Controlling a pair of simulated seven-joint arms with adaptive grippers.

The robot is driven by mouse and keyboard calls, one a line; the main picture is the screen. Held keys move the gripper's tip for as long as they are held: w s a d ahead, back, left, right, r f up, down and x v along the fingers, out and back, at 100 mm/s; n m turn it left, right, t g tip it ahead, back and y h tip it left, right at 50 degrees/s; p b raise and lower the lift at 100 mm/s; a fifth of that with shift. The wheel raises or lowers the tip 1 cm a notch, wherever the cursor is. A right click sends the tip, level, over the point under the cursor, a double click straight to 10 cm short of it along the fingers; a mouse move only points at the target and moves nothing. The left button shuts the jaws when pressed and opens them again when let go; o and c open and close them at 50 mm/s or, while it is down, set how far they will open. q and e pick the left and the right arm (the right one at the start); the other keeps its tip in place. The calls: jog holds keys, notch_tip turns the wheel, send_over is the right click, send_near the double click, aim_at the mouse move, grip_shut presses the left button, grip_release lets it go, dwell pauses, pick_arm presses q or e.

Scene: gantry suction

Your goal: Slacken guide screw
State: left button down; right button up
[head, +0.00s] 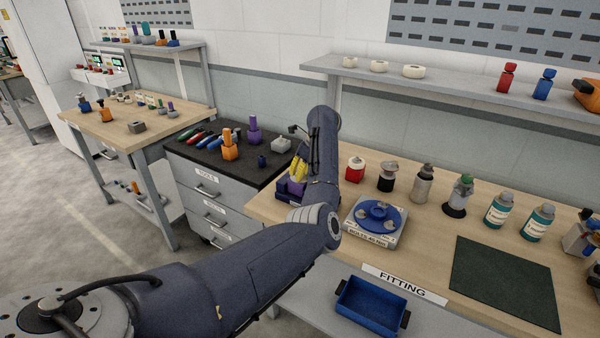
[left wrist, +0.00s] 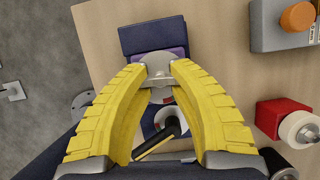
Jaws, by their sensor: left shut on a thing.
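My left gripper (head: 297,172) has yellow fingers that reach down at the left end of the bench. In the left wrist view its fingertips (left wrist: 159,68) are closed on a small grey metal part (left wrist: 160,84). A dark blue and purple holder (left wrist: 150,38) lies just beyond the fingertips; in the head view this holder (head: 286,197) is partly behind my arm. I cannot tell whether the grey part touches it. A blue round flange (head: 377,215) with several grey bolt heads sits on a grey labelled base (head: 372,238), right of my arm. I cannot identify the guide screw for certain. My right gripper is out of view.
A red block (head: 355,169) and several bottles stand behind the flange. A dark green mat (head: 506,281) lies at the bench's right. A blue tray (head: 371,305) is below the front edge. The black-topped tool cabinet (head: 211,159) stands left, with upright tools on it.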

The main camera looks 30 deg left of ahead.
pick_arm(q)
jog(key=n+g, duration=0.1)
jog(key=n, duration=0.3)
jog(key=shift+a, duration=0.1)
jog(key=shift+g, duration=0.3)
jog(key=c, duration=0.7)
grip_release()
jog(key=v, duration=1.2)
